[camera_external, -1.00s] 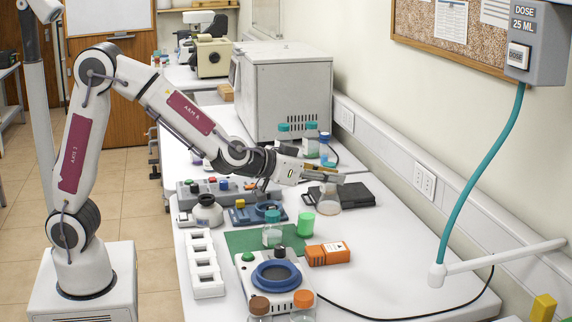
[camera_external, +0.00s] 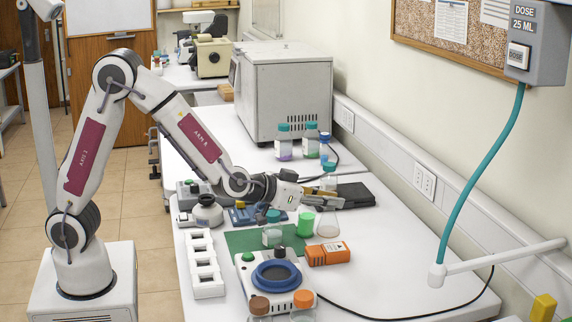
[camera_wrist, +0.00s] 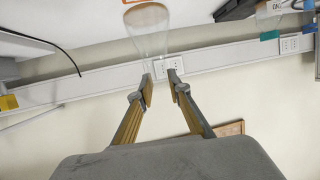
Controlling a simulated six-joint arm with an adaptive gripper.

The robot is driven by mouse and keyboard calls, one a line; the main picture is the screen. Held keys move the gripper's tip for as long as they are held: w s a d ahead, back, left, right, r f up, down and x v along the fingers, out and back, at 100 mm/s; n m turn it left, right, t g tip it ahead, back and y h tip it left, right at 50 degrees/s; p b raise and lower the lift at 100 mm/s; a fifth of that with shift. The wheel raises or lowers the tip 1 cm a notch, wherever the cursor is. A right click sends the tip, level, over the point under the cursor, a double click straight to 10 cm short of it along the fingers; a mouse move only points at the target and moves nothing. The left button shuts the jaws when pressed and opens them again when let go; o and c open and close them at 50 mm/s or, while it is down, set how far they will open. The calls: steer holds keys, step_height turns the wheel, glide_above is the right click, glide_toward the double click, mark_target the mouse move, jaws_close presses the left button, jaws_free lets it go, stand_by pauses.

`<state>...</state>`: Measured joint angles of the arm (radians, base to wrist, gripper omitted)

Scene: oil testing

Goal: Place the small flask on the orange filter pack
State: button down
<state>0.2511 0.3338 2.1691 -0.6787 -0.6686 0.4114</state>
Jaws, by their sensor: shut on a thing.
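The small flask (camera_external: 328,227) is clear and conical, with a pale brownish base. My gripper (camera_external: 337,202) is shut on its neck, and the flask hangs upright below the fingers. In the wrist view the flask (camera_wrist: 149,32) appears upside down, its narrow end between the fingertips of my gripper (camera_wrist: 160,82). The orange filter pack (camera_external: 328,253) lies on the white table, just nearer the camera than the flask.
A green cup (camera_external: 305,224) stands left of the flask. A teal-capped bottle (camera_external: 272,233) stands on the green mat (camera_external: 238,241). A blue-ringed device (camera_external: 277,275) is nearer the camera. A black case (camera_external: 357,193) lies behind the gripper. The table right of the pack is mostly clear.

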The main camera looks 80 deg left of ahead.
mark_target(324, 211)
steer(key=shift+f, duration=1.85)
steer(key=shift+f, duration=0.2)
steer(key=c, duration=1.9)
jaws_free()
steer(key=shift+r, duration=0.2)
steer(key=shift+s+d+r, duration=0.1)
steer(key=shift+s+r, duration=0.1)
steer(key=shift+s, duration=0.25)
steer(key=shift+v, duration=5.55)
